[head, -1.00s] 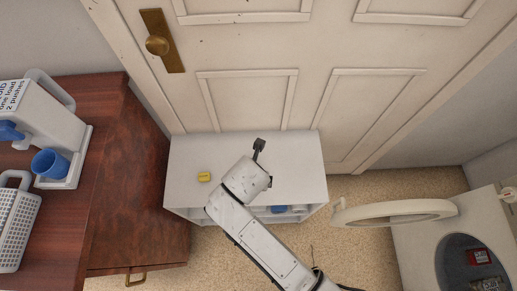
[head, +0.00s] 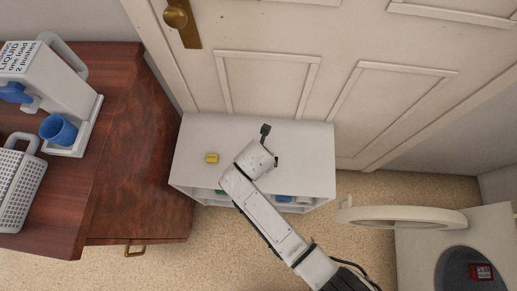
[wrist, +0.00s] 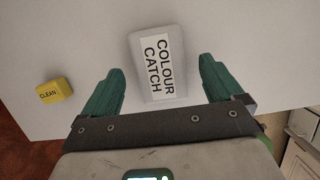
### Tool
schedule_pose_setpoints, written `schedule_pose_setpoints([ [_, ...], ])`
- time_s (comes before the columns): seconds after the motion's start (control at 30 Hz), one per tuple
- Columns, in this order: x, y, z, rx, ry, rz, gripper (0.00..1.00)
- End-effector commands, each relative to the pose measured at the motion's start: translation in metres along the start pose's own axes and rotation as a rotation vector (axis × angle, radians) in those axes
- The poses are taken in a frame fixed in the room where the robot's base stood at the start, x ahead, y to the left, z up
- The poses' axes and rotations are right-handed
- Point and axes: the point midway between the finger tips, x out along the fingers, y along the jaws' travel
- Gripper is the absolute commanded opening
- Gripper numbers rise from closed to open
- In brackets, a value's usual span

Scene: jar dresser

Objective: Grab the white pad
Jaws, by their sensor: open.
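The white pad (wrist: 157,60), a light grey-white block with a white label reading "COLOUR CATCH", lies on the white surface in the wrist view. My gripper (wrist: 161,68) is open, with one green finger on each side of the pad and a visible gap on both sides. The pad reaches beyond the fingertips at the top of the picture. I cannot tell the height of the fingers above the surface. In the head view my arm's end is over the white shelf unit (head: 310,150), and the pad is hidden there.
A yellow block (head: 211,158) marked "CLEAN" lies left of my gripper on the shelf top; it also shows in the wrist view (wrist: 54,93). A brown wooden cabinet (head: 150,170) stands left, a washer with an open round door (head: 400,217) right, and a door (head: 300,50) behind.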

Motion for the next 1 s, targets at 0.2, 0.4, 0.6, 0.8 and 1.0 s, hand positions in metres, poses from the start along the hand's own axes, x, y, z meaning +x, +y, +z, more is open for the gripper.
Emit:
schedule_pose_setpoints([
  [0.2,0.0128,0.0000,-0.0005,0.001,0.001,0.001,0.94],
  [0.4,0.0123,0.0001,-0.0004,0.001,0.000,0.001,0.94],
  [0.6,0.0131,0.0000,-0.0006,0.001,0.000,0.001,0.94],
  [0.8,0.0137,0.0001,-0.0007,0.001,0.000,0.001,0.81],
  [1.0,0.0136,0.0001,-0.0007,0.001,0.000,0.001,0.62],
])
